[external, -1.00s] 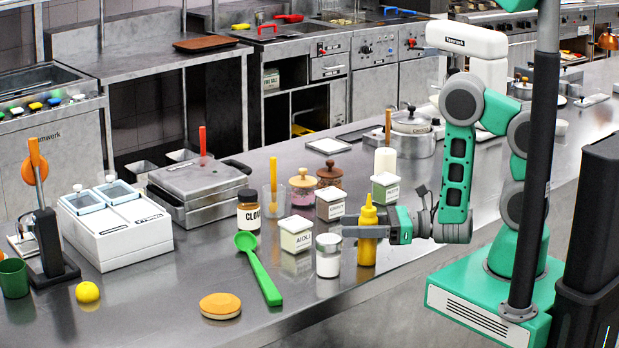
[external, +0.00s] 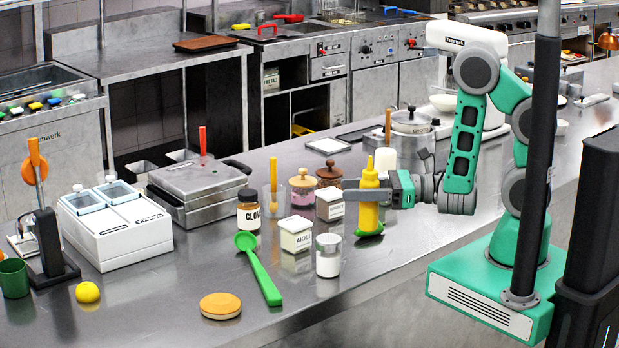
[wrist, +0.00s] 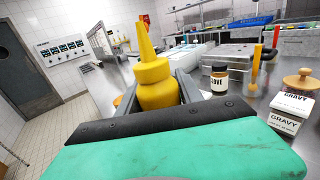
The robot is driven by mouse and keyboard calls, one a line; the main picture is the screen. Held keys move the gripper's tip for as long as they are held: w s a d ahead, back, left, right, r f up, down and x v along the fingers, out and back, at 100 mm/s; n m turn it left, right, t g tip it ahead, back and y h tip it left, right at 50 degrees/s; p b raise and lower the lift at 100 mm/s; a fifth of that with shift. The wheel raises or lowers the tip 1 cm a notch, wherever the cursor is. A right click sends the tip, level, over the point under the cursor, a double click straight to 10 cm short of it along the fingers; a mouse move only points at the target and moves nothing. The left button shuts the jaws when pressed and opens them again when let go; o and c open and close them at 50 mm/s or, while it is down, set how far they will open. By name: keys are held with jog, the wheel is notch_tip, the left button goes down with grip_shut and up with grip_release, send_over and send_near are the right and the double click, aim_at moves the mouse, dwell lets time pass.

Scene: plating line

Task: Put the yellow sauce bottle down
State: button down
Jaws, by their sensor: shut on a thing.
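The yellow sauce bottle (external: 369,207) is upright in my gripper (external: 362,190), with its pointed nozzle up. A green round disc (external: 369,233) shows at the bottle's foot in the external view; I cannot tell whether the bottle touches it. In the wrist view the bottle (wrist: 155,82) stands between both fingers of my gripper (wrist: 157,95), which are shut on it. Its lower part is hidden there by my gripper.
A white jar with a grey lid (external: 328,262) and the AIOLI box (external: 296,236) stand just left of the bottle. The GRAVY box (external: 330,205) and a red-brown jar (external: 329,174) are close behind. The counter's front edge (external: 385,275) is near; the counter right of the bottle is fairly clear.

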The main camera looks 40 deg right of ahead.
jog(key=w+d+r+m+t+h+b, duration=0.1)
jog(key=w+d+r+m+t+h, duration=0.2)
jog(key=d, duration=0.5)
jog(key=w+d+m+t+h, duration=0.3)
jog(key=w+d+h, duration=0.15)
jog(key=d, duration=0.25)
jog(key=w+d+f+m+h, duration=0.3)
jog(key=w+d+m+h, duration=0.1)
jog(key=d+h, duration=0.4)
jog(key=shift+t+y, duration=0.3)
jog(key=shift+y, duration=0.45)
jog(key=f+b, duration=0.1)
jog(key=f, duration=0.1)
jog(key=f+b, duration=0.2)
jog(key=f, duration=0.1)
jog(key=d+f+b, duration=0.1)
jog(key=f, duration=0.2)
jog(key=shift+s+f+b, duration=0.1)
jog(key=shift+f+b, duration=0.15)
jog(key=shift+b, duration=0.15)
jog(key=shift+f, duration=0.2)
jog(key=c, duration=0.8)
grip_release()
jog(key=shift+o, duration=0.2)
